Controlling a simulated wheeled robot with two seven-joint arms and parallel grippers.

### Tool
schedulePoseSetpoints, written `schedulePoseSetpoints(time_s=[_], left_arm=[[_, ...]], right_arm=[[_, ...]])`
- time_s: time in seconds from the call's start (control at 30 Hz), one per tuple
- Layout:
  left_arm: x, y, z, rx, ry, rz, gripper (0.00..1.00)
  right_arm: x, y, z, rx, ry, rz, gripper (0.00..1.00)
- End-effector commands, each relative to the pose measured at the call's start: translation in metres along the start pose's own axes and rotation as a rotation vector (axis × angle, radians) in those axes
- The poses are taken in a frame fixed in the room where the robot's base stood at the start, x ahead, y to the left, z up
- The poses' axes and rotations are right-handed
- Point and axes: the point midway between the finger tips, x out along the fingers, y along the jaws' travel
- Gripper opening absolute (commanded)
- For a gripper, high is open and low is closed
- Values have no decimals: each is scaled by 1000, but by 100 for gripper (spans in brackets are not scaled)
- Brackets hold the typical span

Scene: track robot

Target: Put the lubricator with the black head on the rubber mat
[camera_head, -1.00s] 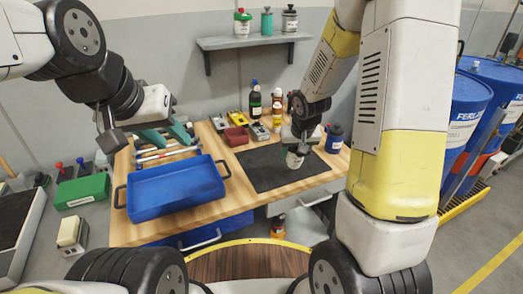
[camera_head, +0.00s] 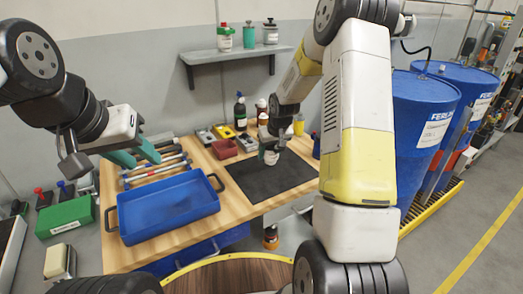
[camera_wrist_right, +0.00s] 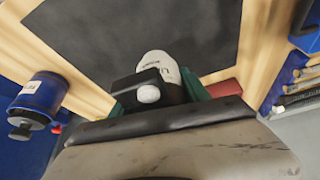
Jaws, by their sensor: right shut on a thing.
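The lubricator, with a white body and black head, is held in my right gripper (camera_head: 270,148). Its white body (camera_head: 270,158) shows below the jaws in the head view. In the right wrist view, the teal fingers are shut around the lubricator (camera_wrist_right: 160,66), with its black head towards the camera. It is over the back part of the dark rubber mat (camera_head: 265,187); I cannot tell whether its base touches. The mat also fills the top of the wrist view (camera_wrist_right: 190,25). My left gripper (camera_head: 135,154) is open and empty, above the left end of the workbench.
A blue tray (camera_head: 168,228) lies left of the mat, with tools behind it. A red bin (camera_head: 223,149) and bottles stand behind the mat. A blue jar with a black lid (camera_wrist_right: 42,95) stands beside it. A wall shelf (camera_head: 235,55) holds three containers. Blue drums (camera_head: 420,120) are right.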

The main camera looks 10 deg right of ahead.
Motion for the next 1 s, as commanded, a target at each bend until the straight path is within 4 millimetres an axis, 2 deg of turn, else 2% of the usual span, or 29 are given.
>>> schedulePoseSetpoints(time_s=[0.1,0.33,0.67,0.7,0.8,1.0], left_arm=[[0,0,0,0,0,0,36],[0,0,0,0,0,0,36],[0,0,0,0,0,0,36],[0,0,0,0,0,0,36],[0,0,0,0,0,0,36],[0,0,0,0,0,0,36]], right_arm=[[4,4,-9,1,2,0,5],[35,2,6,-1,-1,-1,4],[38,3,7,-1,1,0,4],[39,3,8,0,1,0,56],[38,3,7,0,1,0,75],[38,3,7,0,1,0,76]])
